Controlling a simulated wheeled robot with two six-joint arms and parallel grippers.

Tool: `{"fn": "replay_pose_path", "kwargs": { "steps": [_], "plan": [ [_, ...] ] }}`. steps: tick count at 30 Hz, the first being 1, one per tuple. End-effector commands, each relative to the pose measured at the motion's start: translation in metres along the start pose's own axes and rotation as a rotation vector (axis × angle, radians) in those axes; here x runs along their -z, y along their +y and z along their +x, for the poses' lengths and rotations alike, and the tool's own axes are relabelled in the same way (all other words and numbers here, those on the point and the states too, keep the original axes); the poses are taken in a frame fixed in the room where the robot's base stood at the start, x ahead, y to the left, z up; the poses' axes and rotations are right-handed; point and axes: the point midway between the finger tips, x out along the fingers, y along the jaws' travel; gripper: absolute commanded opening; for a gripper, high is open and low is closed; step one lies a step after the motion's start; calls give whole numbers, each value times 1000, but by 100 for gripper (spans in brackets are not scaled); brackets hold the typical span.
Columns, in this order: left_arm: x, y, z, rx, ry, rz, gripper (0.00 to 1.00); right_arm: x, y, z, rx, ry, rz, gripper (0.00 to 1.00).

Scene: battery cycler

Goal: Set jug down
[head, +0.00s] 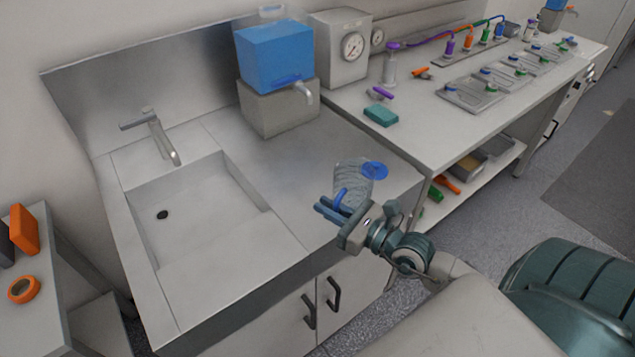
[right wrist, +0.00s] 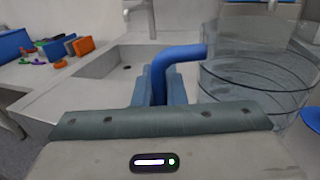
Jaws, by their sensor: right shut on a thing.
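The jug (head: 352,174) is clear with a blue handle and a blue round part at its right. It is upright at the front right of the steel sink counter (head: 345,145); I cannot tell whether its base touches the counter. My right gripper (head: 333,208) is shut on the blue handle. In the right wrist view the handle (right wrist: 180,58) runs between the fingers (right wrist: 158,85), and the clear ringed body of the jug (right wrist: 255,75) is to the right. My left gripper is not in view.
A sink basin (head: 195,215) with a tap (head: 155,135) lies left of the jug. A blue tank on a steel block with a spout (head: 275,105) stands behind it. A bench (head: 430,120) with gauges, trays and a teal block (head: 381,115) is at the right. The counter around the jug is clear.

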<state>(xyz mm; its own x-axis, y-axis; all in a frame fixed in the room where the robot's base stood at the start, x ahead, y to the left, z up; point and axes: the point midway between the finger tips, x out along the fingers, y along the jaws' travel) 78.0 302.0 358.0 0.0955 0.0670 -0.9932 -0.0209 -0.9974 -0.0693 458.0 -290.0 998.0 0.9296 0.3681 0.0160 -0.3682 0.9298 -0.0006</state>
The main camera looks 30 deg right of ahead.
Motion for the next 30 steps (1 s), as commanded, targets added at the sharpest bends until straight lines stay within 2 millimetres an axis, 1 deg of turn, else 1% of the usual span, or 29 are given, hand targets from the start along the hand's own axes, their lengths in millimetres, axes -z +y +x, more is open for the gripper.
{"fn": "replay_pose_path", "kwargs": {
  "steps": [1,7,12,15,20,22,24,25,27,30],
  "plan": [
    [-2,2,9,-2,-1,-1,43,4,-6,11,1,-6,-2,0],
    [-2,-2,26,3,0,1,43,9,-24,48,2,-6,-1,0],
    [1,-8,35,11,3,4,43,11,-38,76,2,-3,2,0],
    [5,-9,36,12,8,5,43,11,-44,87,1,-2,1,0],
    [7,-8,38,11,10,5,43,12,-48,96,1,-2,0,0],
    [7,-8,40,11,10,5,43,13,-52,103,0,-2,2,0],
    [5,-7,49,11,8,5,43,32,-50,100,0,3,4,0],
    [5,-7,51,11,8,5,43,37,-50,100,1,2,4,0],
    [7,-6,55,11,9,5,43,45,-50,100,1,1,2,0],
    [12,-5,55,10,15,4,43,48,-50,100,0,0,1,0]
  ]
}}
